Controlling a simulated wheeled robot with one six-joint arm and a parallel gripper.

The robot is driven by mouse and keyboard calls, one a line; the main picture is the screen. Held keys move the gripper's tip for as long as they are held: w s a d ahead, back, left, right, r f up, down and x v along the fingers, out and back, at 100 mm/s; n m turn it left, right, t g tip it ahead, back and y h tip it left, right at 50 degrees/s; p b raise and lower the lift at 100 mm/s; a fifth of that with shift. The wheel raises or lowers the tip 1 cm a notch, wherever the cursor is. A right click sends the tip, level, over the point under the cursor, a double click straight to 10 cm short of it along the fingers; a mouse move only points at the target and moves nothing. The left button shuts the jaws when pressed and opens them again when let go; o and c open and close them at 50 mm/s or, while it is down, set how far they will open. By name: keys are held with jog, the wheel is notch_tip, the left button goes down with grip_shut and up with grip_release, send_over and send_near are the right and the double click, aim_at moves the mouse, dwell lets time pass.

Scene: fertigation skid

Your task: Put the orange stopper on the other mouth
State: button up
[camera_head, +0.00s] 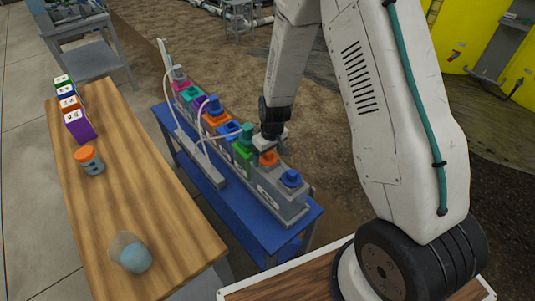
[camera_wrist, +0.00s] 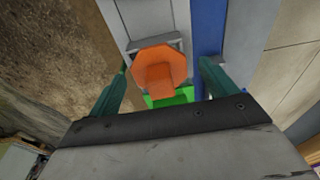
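The orange stopper (camera_head: 268,158) has an octagonal flange and a square knob. It sits on the grey body (camera_head: 268,192) at the near end of the row on the blue bench. A blue stopper (camera_head: 290,178) sits on the same body to its right. My gripper (camera_head: 271,142) is just above and behind the orange stopper. In the wrist view my gripper (camera_wrist: 163,66) is open, with one green finger on each side of the orange stopper (camera_wrist: 158,72) and gaps between. I cannot see an empty mouth; the seat under the orange stopper is hidden.
The wooden table (camera_head: 150,205) at left holds an orange-lidded jar (camera_head: 90,161), several labelled boxes and a clear, bluish vessel (camera_head: 130,253).

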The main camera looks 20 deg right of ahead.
jog(key=shift+r, duration=0.1)
jog(key=r, duration=0.5)
jog(key=s+r, duration=0.1)
jog(key=r, duration=0.1)
jog(key=shift+d+r, duration=0.15)
jog(key=shift+r, duration=0.15)
jog(key=shift+s, duration=0.35)
jog(key=s+d+r+m, duration=0.2)
jog(key=s+r+m, duration=0.1)
jog(key=s+r, duration=2.5)
jog(key=shift+s+d+r+m+h, duration=0.2)
jog(key=shift+d+r+m+h, duration=0.1)
jog(key=shift+r, duration=0.1)
